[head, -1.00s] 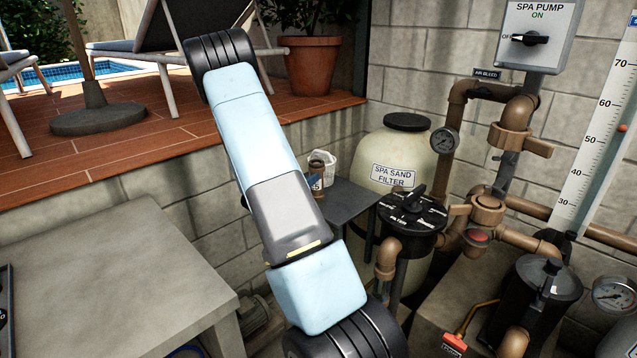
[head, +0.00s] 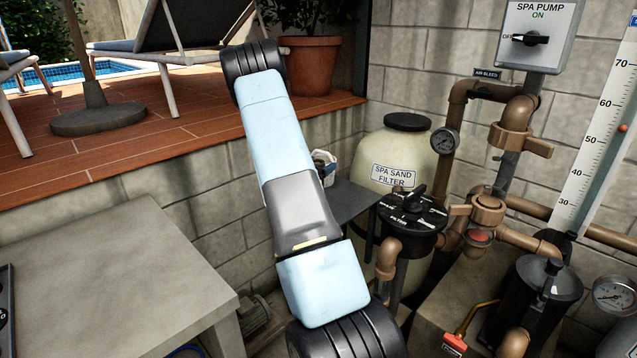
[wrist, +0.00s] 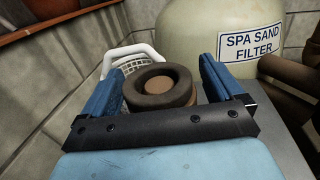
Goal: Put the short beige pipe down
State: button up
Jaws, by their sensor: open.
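A short, round, brownish pipe piece (wrist: 137,97) shows nearly end-on in the wrist view, its thick ring-like end facing me. It appears to stand on the small grey table, but its lower part is hidden. My gripper (wrist: 162,70) is open, with one blue finger on each side of the pipe. I cannot tell whether either finger touches it. In the head view my arm hides the pipe and most of the gripper. The small dark grey table (head: 352,200) shows to the right of my arm; its top also shows in the wrist view (wrist: 285,135).
A white basket with a handle (wrist: 138,50) stands just behind the pipe. The cream spa sand filter (wrist: 215,20) is close behind on the right. Brown pipes and a black valve (head: 412,215) stand right of the table. A grey block wall is on the left.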

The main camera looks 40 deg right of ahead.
grip_shut()
dwell(0.9)
